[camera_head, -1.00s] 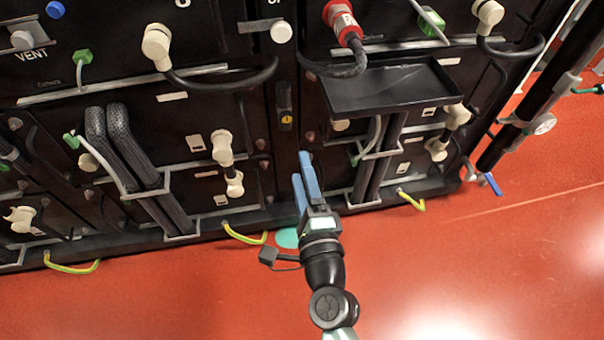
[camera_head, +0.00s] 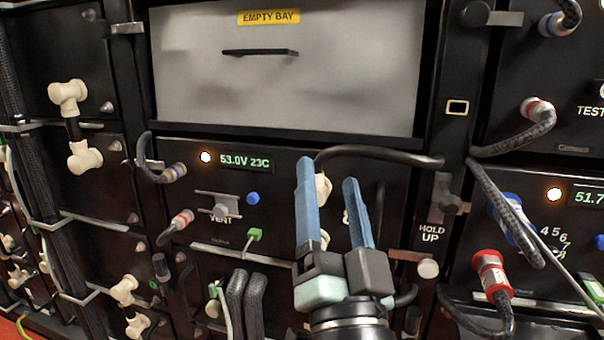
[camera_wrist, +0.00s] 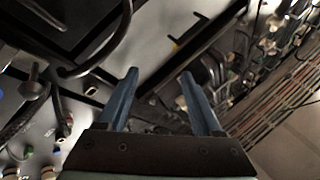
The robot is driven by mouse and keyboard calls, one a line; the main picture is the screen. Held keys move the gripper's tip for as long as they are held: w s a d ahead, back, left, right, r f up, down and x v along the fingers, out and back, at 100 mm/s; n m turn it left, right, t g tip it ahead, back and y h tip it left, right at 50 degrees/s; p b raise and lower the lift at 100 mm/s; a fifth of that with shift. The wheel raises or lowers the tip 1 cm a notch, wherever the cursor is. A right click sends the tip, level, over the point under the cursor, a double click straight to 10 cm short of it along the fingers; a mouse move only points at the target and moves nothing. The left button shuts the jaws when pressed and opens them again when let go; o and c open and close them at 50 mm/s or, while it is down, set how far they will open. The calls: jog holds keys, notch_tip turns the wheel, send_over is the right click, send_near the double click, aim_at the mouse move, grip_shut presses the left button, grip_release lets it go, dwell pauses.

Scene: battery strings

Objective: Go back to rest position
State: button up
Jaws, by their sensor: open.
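My gripper (camera_head: 334,208) is open and empty, with two blue fingers pointing up in the head view. It is in front of the battery module (camera_head: 285,180) whose display reads 53.0V 23C, and it hides part of that module's right side. In the wrist view my gripper's fingers (camera_wrist: 158,85) stand apart with nothing between them. I cannot tell how far the fingertips are from the rack.
A grey panel (camera_head: 290,80) labelled EMPTY BAY is above. A black cable (camera_head: 375,152) runs just behind the fingers. A HOLD UP latch (camera_head: 447,205) and a red connector (camera_head: 490,272) are at right. White fittings (camera_head: 70,95) and braided cables are at left.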

jog(key=s+a+r+n+t+h+p, duration=0.1)
jog(key=s+r+n, duration=0.1)
jog(key=s+r, duration=0.35)
jog(key=s+a+r+n+t, duration=0.1)
jog(key=s+r+n+t, duration=0.1)
jog(key=r, duration=0.6)
jog(key=s+a+r+n+t+h+p, duration=0.1)
jog(key=s+r+n, duration=0.1)
jog(key=s+r, duration=0.35)
notch_tip(320, 180, up, 38)
jog(key=w+p, duration=0.2)
jog(key=p, duration=3.5)
jog(key=shift+w+r+p, duration=0.2)
jog(key=shift+w+p, duration=0.05)
jog(key=shift+p, duration=0.15)
jog(key=shift+a, duration=0.1)
